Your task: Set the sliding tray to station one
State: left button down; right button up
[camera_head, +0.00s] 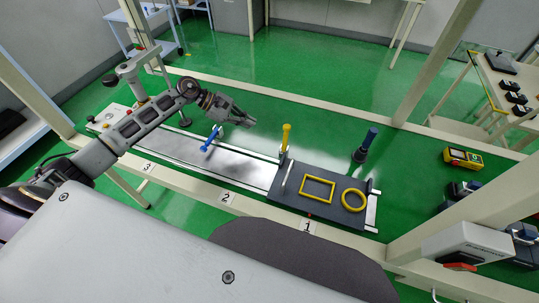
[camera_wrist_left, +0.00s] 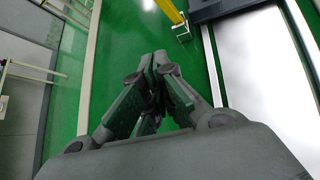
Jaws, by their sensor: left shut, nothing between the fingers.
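The sliding tray (camera_head: 327,212) is a dark grey plate with a yellow rectangle outline and a yellow ring on top. It sits at the right end of the metal rail (camera_head: 235,165), beside the label "1" (camera_head: 307,227). A pale upright handle (camera_head: 288,178) stands near its left edge. My left gripper (camera_head: 248,121) is shut and empty, above and behind the rail, left of the tray and apart from it. In the left wrist view its fingers (camera_wrist_left: 160,58) meet, with the tray's dark edge (camera_wrist_left: 208,9) at the top. My right gripper is out of view.
A yellow-topped post (camera_head: 286,138) and a blue-topped post (camera_head: 366,146) stand behind the tray. A blue handle (camera_head: 211,139) is on the rail's far side between labels "2" (camera_head: 226,197) and "3" (camera_head: 147,168). A frame upright (camera_head: 432,60) stands at right.

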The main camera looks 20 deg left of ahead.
pick_arm(q)
jog(key=s+f+g, duration=0.1)
jog(key=s+g, duration=0.2)
jog(key=s, duration=0.3)
jog(key=shift+s+a+f+g+y, duration=0.2)
jog(key=shift+f+g+y, duration=0.1)
jog(key=shift+f+g, duration=0.1)
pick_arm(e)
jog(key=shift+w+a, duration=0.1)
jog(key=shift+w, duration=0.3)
